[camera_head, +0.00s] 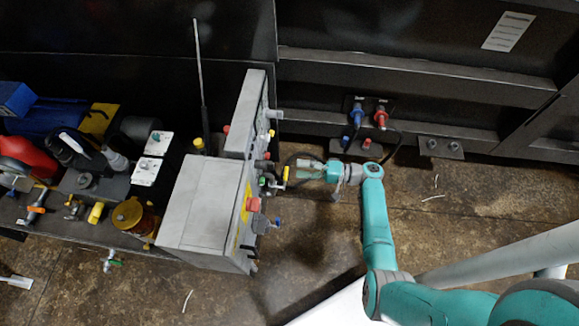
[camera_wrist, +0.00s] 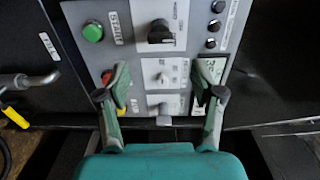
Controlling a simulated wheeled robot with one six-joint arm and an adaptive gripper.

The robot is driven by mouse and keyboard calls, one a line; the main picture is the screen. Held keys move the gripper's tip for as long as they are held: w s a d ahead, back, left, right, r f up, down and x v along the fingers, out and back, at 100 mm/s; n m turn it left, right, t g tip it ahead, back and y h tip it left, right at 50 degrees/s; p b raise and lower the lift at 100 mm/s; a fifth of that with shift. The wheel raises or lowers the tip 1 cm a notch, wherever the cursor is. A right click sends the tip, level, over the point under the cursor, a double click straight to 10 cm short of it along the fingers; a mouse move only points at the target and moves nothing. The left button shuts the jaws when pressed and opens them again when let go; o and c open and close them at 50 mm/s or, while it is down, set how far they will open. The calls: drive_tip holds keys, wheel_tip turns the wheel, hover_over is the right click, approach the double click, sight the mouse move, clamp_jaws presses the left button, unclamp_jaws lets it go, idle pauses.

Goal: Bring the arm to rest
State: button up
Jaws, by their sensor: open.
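My gripper (camera_head: 303,168) is at the end of the teal arm, in front of the grey control box (camera_head: 205,205) in the head view. In the wrist view my gripper (camera_wrist: 163,90) has its two fingers spread apart with nothing between them. Behind the fingers is a control panel (camera_wrist: 148,62) with a green START button (camera_wrist: 93,32), a black rotary knob (camera_wrist: 159,33) and smaller switches. The fingers overlap the lower part of the panel in the picture; I cannot tell whether they touch it. The arm reaches out from the lower right in the head view.
A red button (camera_head: 253,204) sticks out from the box's side. A bench with valves and a brass-coloured filter (camera_head: 131,216) is at left. Red and blue hose couplings (camera_head: 380,117) are on the dark wall behind the arm. A pale rail (camera_head: 495,255) crosses at right. Brown floor (camera_head: 460,200) is open there.

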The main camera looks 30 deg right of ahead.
drive_tip(key=shift+s+d, duration=0.4)
drive_tip(key=shift+d, duration=0.1)
drive_tip(key=s+a+f+m+g+h, duration=0.1)
drive_tip(key=s+a+f+g+h, duration=0.1)
drive_tip(key=s+a+f+h, duration=0.8)
drive_tip(key=s+a+f, duration=0.2)
drive_tip(key=s+f, duration=0.1)
drive_tip(key=s, duration=0.8)
drive_tip(key=s+d+r+n+t+h, duration=0.25)
drive_tip(key=s+r+h, duration=0.25)
drive_tip(key=s+r, duration=0.55)
drive_tip(key=s+r+n+t, duration=0.2)
drive_tip(key=r, duration=1)
drive_tip(key=s+r+n+t, duration=0.2)
drive_tip(key=r+n, duration=0.1)
drive_tip(key=r, duration=0.8)
drive_tip(key=shift+s+a+r+n, duration=0.2)
drive_tip(key=shift+a+r+n, duration=0.05)
drive_tip(key=shift+r+n, duration=0.15)
